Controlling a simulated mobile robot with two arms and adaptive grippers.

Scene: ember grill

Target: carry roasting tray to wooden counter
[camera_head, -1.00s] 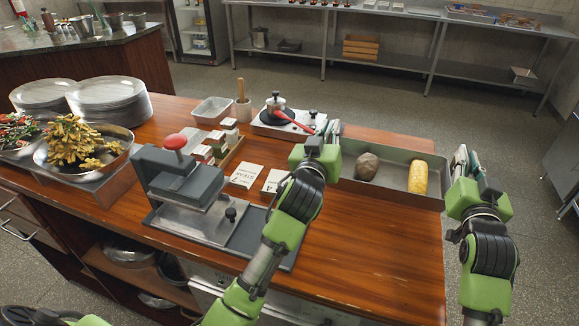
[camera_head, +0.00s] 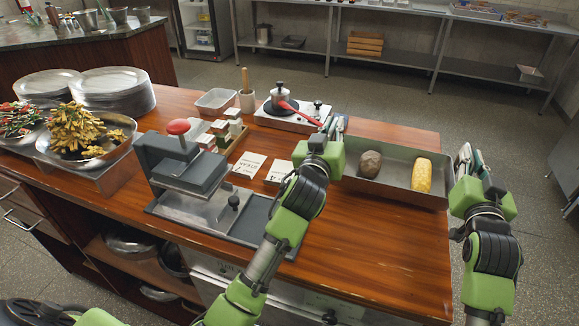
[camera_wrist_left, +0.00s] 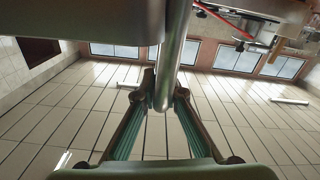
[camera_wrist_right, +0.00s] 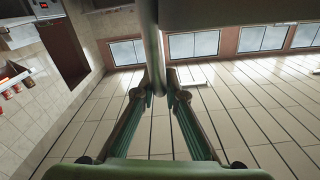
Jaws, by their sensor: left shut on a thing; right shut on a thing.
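The grey roasting tray (camera_head: 395,187) is over the right end of the wooden counter (camera_head: 340,260), its right end at or past the counter's edge. A brown potato-like item (camera_head: 370,164) and a yellow corn-like item (camera_head: 421,175) lie in it. My left gripper (camera_head: 338,126) is shut at the tray's left end; the left wrist view shows its fingers on a metal bar handle (camera_wrist_left: 172,70). My right gripper (camera_head: 466,158) is shut at the tray's right end, with its fingers on the other handle (camera_wrist_right: 155,60). I cannot tell whether the tray touches the counter.
A grey press (camera_head: 180,165), cards (camera_head: 249,165), spice boxes, plates (camera_head: 112,90) and food trays fill the left side. The counter's front right is clear.

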